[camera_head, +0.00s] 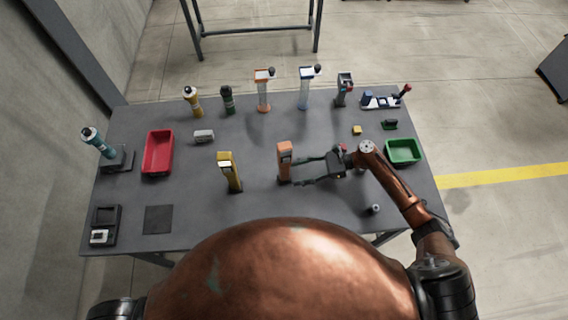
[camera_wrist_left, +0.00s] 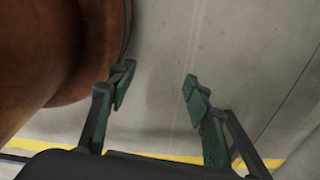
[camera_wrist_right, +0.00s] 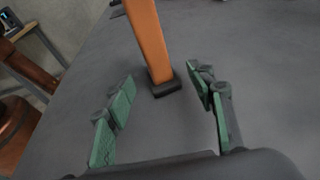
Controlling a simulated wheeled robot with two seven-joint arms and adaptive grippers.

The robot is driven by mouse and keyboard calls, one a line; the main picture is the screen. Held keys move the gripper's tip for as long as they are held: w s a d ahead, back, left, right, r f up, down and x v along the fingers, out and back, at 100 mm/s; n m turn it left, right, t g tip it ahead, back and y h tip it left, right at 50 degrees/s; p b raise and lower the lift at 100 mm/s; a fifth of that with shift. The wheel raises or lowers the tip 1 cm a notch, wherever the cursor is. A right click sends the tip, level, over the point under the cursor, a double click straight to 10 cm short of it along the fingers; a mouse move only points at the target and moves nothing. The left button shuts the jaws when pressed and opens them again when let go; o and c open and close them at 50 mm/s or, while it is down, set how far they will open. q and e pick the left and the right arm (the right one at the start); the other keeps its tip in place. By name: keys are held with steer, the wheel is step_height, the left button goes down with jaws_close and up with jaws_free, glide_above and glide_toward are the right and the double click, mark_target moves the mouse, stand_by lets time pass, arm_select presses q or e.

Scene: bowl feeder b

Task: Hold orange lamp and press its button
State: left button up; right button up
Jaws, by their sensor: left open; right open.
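The orange lamp (camera_head: 284,160) stands upright on the grey table, near its front middle. Its orange post (camera_wrist_right: 150,40) and dark square base (camera_wrist_right: 166,88) show in the right wrist view. My right gripper (camera_head: 298,172) is open and comes at the lamp from the right, low over the table. In the right wrist view its fingertips (camera_wrist_right: 163,80) are spread, with the lamp ahead in the gap; whether they reach around it I cannot tell. The button cannot be made out. My left gripper (camera_wrist_left: 158,80) is open and empty over bare floor, outside the head view.
A yellow lamp (camera_head: 229,172) stands left of the orange one. Several upright devices line the back. A red bin (camera_head: 158,153) is at left, a green bin (camera_head: 403,151) at right. A small cylinder (camera_head: 374,209) lies near the front right. Table between the two lamps is clear.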

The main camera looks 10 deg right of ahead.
mark_target(288, 175)
steer(key=x, duration=0.3)
steer(key=shift+a+p, duration=0.1)
steer(key=shift+p, duration=0.3)
steer(key=shift+a+f, duration=0.1)
steer(key=shift+a, duration=0.35)
steer(key=shift+s+a+f, duration=0.1)
steer(key=shift+a, duration=0.05)
jaws_close()
steer(key=c, duration=0.9)
jaws_free()
arm_select(q)
steer(key=shift+w+r, duration=0.45)
steer(key=shift+w, duration=0.4)
arm_select(e)
jaws_close()
